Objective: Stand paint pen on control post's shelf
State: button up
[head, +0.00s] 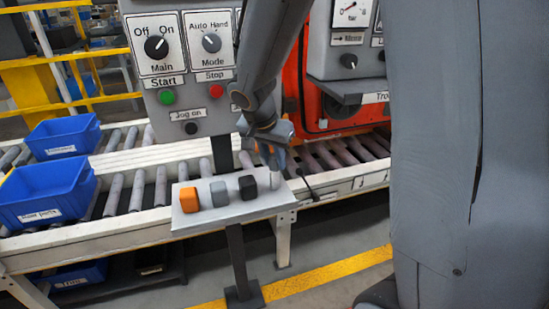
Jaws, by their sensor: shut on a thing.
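The control post (187,69) stands left of centre, with dials and buttons on its face. Its pale shelf (240,213) is below the panel and carries an orange block (189,200), a grey block (219,193) and a black block (247,187) in a row.
A roller conveyor (115,193) runs behind the post, with blue bins (45,192) on its left part. An orange-red machine (318,100) with a grey control box (345,40) stands behind my arm. Shelf room shows left of the orange block and along the front edge.

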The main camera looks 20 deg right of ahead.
jog(key=shift+f, duration=0.2)
jog(key=o, duration=1.1)
jog(key=shift+c, duration=0.2)
jog(key=shift+r, duration=0.1)
jog(key=shift+r, duration=0.25)
jog(key=b+v, duration=0.2)
jog(key=v, duration=0.9)
jog(key=s+d+f+n+g+y, duration=0.2)
jog(key=s+f+n+y, duration=0.1)
jog(key=s+f+n, duration=0.6)
jog(key=shift+s+f, duration=2.3)
jog(key=shift+f, duration=0.85)
